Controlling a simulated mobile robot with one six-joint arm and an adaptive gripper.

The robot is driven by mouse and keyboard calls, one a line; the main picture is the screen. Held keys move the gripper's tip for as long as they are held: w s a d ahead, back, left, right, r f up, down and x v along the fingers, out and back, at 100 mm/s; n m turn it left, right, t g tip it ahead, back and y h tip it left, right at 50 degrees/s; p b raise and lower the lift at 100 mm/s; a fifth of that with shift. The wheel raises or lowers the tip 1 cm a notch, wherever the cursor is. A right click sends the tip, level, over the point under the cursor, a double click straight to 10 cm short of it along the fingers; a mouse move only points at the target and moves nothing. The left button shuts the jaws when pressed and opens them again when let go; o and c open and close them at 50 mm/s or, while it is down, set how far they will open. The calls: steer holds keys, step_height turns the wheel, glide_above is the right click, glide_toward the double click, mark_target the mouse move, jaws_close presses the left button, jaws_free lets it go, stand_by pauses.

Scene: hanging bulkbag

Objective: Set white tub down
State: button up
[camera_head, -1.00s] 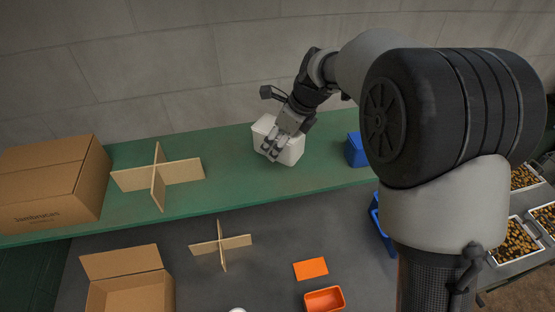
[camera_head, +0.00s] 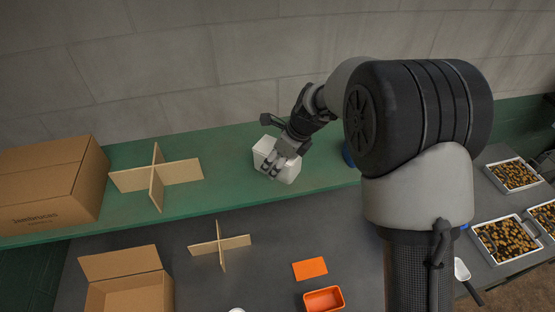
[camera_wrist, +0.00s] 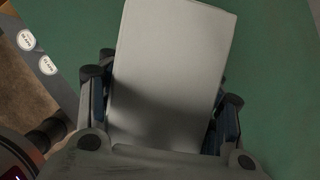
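The white tub (camera_head: 268,150) is at the green shelf (camera_head: 225,150), right of its middle in the head view. My gripper (camera_head: 282,165) reaches down over the tub from the upper right. In the wrist view the tub (camera_wrist: 175,60) fills the space between the two fingers of my gripper (camera_wrist: 160,105), which press at its two sides. The gripper is shut on the tub. I cannot tell whether the tub's base touches the shelf.
A cardboard box (camera_head: 50,190) and a wooden cross divider (camera_head: 155,180) stand left on the shelf. Below are a second divider (camera_head: 220,245), an open box (camera_head: 130,285), an orange tub (camera_head: 324,299) and an orange lid (camera_head: 310,268).

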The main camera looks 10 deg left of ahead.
steer(key=o, duration=0.4)
steer(key=shift+o, duration=0.2)
steer(key=shift+r, duration=0.1)
steer(key=v, duration=1.2)
steer(key=shift+d+r, duration=0.1)
steer(key=s+d+r+n+t+h, duration=0.1)
steer(key=s+d+r+n, duration=0.5)
steer(key=s+d, duration=0.2)
steer(key=s+d+n+t+h, duration=0.1)
steer(key=s+d+n, duration=0.6)
steer(key=s, duration=0.3)
steer(key=s+d+n+t+h, duration=0.1)
steer(key=s+d+n+h, duration=0.1)
steer(key=s+d+n, duration=0.5)
steer(key=s+n, duration=0.1)
steer(key=s, duration=0.3)
steer(key=shift+f+n, duration=0.4)
